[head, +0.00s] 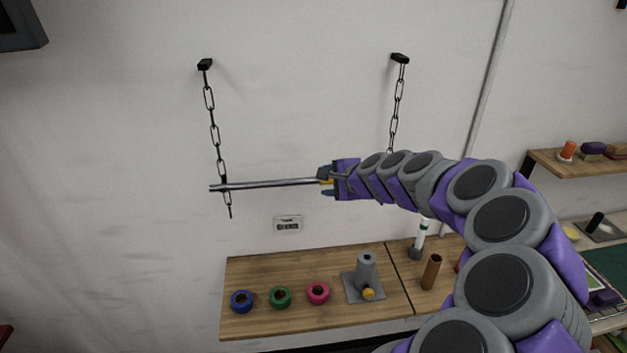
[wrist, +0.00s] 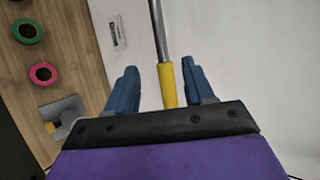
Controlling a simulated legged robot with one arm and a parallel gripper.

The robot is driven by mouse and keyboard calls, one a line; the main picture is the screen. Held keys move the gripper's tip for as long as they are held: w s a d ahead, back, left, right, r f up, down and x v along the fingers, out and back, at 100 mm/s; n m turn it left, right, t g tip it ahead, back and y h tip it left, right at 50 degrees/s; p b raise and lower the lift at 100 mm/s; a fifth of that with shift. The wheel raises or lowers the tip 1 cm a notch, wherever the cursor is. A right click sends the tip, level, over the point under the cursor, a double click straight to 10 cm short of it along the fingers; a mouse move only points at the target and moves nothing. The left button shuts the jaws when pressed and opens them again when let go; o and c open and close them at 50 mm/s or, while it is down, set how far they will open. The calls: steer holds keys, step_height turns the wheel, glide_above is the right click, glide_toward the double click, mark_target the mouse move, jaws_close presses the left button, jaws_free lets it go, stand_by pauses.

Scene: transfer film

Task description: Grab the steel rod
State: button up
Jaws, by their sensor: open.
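The steel rod (head: 270,184) hangs level in front of the white wall, its left end held by a chain (head: 215,135). My gripper (head: 327,180) is at the rod's right part in the head view. In the wrist view my gripper (wrist: 161,85) is open, with one blue finger on each side of the yellow section. The right finger is close to it, and a wider gap shows on the left. My arm hides the right chain's lower end.
A wooden bench (head: 240,325) stands below with a blue roll (head: 241,308), a green roll, a pink roll (head: 318,301) and a grey stand (head: 366,268). A second chain (head: 396,115) hangs at the right. A shelf (head: 570,168) is at far right. Bare wall lies left of the rod.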

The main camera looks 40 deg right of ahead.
mark_target(310, 181)
steer(key=w+f, duration=0.1)
steer(key=w+d+f, duration=0.1)
steer(key=w, duration=0.1)
steer(key=w+d+f, duration=0.1)
steer(key=w, duration=0.1)
steer(key=shift+w+d+f, duration=0.1)
steer(key=shift+w+f, duration=0.05)
steer(key=shift+f, duration=0.1)
steer(key=shift+w+a+f, duration=0.2)
steer(key=shift+w+f, duration=0.05)
steer(key=shift+w, duration=0.15)
steer(key=x, duration=0.3)
steer(key=shift+w+a+f, duration=0.15)
steer(key=shift+a, duration=0.15)
steer(key=shift+w+d+f, duration=0.2)
steer(key=shift+w, duration=0.15)
steer(key=shift+d, duration=0.35)
steer(key=shift+f, duration=0.1)
steer(key=shift+c, duration=1.1)
steer(key=shift+a, duration=0.3)
steer(key=c, duration=0.5)
jaws_close()
